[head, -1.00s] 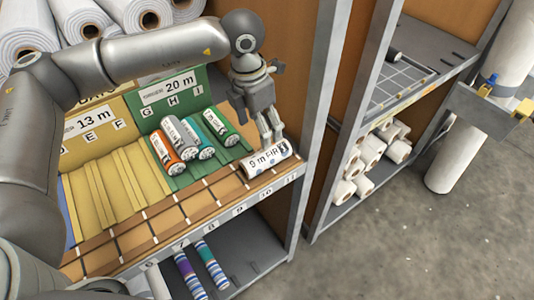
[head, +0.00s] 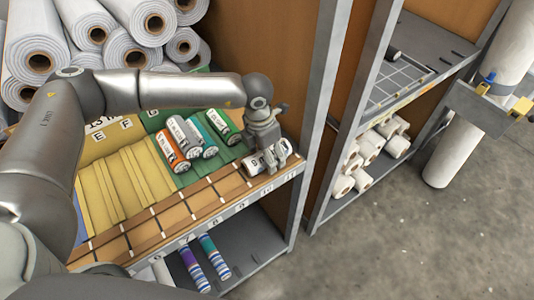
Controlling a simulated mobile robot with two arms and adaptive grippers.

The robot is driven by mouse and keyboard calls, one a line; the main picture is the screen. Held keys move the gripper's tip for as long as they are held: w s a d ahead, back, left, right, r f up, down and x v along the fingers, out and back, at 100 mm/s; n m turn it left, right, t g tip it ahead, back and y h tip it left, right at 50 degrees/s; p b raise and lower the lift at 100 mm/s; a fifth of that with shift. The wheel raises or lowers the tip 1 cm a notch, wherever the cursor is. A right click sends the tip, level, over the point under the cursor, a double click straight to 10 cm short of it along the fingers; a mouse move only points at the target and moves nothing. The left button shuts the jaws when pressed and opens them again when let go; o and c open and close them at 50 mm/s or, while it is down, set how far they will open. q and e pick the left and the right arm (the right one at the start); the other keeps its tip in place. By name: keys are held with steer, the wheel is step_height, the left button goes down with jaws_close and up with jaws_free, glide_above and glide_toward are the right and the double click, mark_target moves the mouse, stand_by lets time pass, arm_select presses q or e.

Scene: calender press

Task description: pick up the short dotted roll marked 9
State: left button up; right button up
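A short white roll with bluish dots (head: 252,166) lies on the wooden front strip of the shelf, near its right end. Its mark is mostly covered, and I cannot read a 9 on it. My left gripper (head: 276,156) is down at this roll, with its fingers over the roll's right part. The fingers hide that part, so I cannot tell whether they are closed on it. My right gripper is not in view.
Several rolls, among them an orange-ended one (head: 172,150) and a green one (head: 226,127), lie on the green section close behind. A grey shelf post (head: 312,130) stands just right. Striped rolls (head: 213,257) lie on the lower shelf.

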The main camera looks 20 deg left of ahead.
arm_select(q)
steer(key=c, duration=1.1)
steer(key=shift+r, duration=0.15)
